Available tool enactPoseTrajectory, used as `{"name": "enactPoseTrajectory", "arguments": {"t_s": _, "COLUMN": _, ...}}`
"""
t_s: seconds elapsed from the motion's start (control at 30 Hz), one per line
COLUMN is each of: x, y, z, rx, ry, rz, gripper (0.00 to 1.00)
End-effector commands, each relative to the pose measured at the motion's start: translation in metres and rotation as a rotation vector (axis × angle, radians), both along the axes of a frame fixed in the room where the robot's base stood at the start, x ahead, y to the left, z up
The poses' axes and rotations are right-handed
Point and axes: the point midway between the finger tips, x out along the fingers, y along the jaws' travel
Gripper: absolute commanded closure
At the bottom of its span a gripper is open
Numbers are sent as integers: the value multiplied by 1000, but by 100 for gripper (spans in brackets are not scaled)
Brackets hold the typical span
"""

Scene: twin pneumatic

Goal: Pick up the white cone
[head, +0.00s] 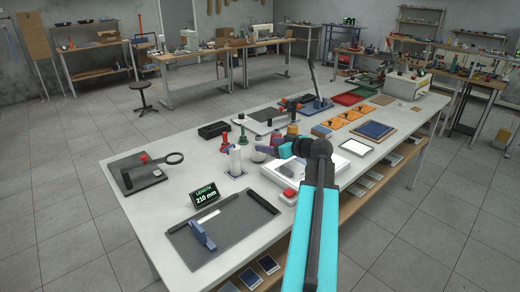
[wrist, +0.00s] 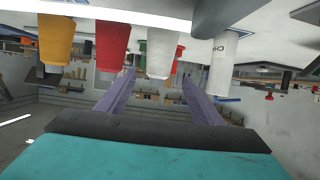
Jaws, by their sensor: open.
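The white cone (wrist: 162,54) shows in the wrist view, which is upside down, with its narrow end pointing down the picture. It lies between the lines of my two purple fingers, beyond the tips. My gripper (wrist: 159,78) is open, with nothing between its fingers. In the head view the white cone (head: 258,155) is partly hidden behind my gripper (head: 268,143), which is low over the table. A red cone (wrist: 113,44) and an orange-yellow cone (wrist: 56,42) stand to its left in the wrist view.
A white cylinder with dark lettering (wrist: 222,62) stands close to the right finger in the wrist view; it also shows in the head view (head: 235,162). Green (head: 243,136) and red (head: 225,139) pieces stand behind. A white box-like unit (head: 285,174) sits beneath my arm.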

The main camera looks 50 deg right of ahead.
Motion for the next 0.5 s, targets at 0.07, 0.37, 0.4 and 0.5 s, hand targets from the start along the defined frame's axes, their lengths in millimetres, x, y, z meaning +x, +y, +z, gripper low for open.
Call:
{"name": "enactPoseTrajectory", "arguments": {"t_s": 0.07, "x": 11, "y": -1, "z": -2, "rx": 1, "ry": 0, "rz": 2, "gripper": 40}}
{"name": "enactPoseTrajectory", "arguments": {"t_s": 0.37, "x": 22, "y": -1, "z": -8, "rx": 0, "ry": 0, "rz": 0, "gripper": 40}}
{"name": "enactPoseTrajectory", "arguments": {"t_s": 0.4, "x": 22, "y": -1, "z": -8, "rx": 0, "ry": 0, "rz": 0, "gripper": 40}}
{"name": "enactPoseTrajectory", "arguments": {"t_s": 0.5, "x": 22, "y": -1, "z": -8, "rx": 0, "ry": 0, "rz": 0, "gripper": 40}}
